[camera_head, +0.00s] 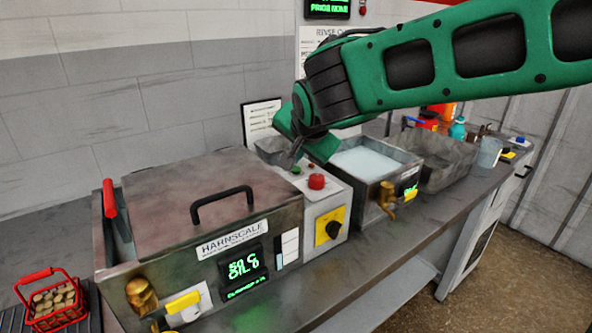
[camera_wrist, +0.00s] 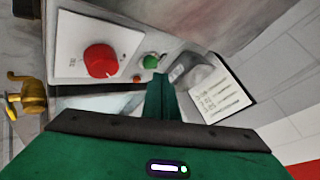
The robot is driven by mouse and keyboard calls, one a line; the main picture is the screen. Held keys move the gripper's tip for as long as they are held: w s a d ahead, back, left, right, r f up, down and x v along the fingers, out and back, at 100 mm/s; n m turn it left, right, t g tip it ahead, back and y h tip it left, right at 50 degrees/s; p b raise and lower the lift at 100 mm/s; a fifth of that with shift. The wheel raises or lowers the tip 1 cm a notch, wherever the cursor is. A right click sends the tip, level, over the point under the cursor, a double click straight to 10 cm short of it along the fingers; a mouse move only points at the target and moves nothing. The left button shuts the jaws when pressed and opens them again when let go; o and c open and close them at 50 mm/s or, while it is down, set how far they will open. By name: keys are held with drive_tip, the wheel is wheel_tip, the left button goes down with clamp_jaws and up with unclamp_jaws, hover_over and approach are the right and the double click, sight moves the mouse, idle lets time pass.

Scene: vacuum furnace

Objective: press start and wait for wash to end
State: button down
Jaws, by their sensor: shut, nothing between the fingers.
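A grey control box (camera_head: 330,206) stands between two tanks. On its top are a green button (camera_head: 296,170) and a larger red button (camera_head: 316,181). The wrist view also shows the green button (camera_wrist: 151,61) and the red button (camera_wrist: 101,61). My gripper (camera_head: 293,160) is shut and empty, pointing down close by the green button. In the wrist view its tip (camera_wrist: 158,80) is just beside that button; I cannot tell whether they touch. The left tank, labelled HARNSCALE (camera_head: 230,240), has its lid (camera_head: 200,190) closed. Its green display (camera_head: 243,264) is lit, text partly legible.
The right tank (camera_head: 372,165) is open and holds pale liquid. A grey basin (camera_head: 438,160) stands beyond it. A red basket (camera_head: 52,300) of small parts sits at the far left. A brass tap (camera_head: 387,196) and a black knob (camera_head: 334,230) project forward.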

drive_tip(key=shift+f, duration=0.15)
drive_tip(key=shift+s+f, duration=0.1)
drive_tip(key=shift+f, duration=0.15)
drive_tip(key=shift+f, duration=0.35)
idle(1.0)
drive_tip(key=shift+r, duration=0.8)
drive_tip(key=shift+r, duration=2.5)
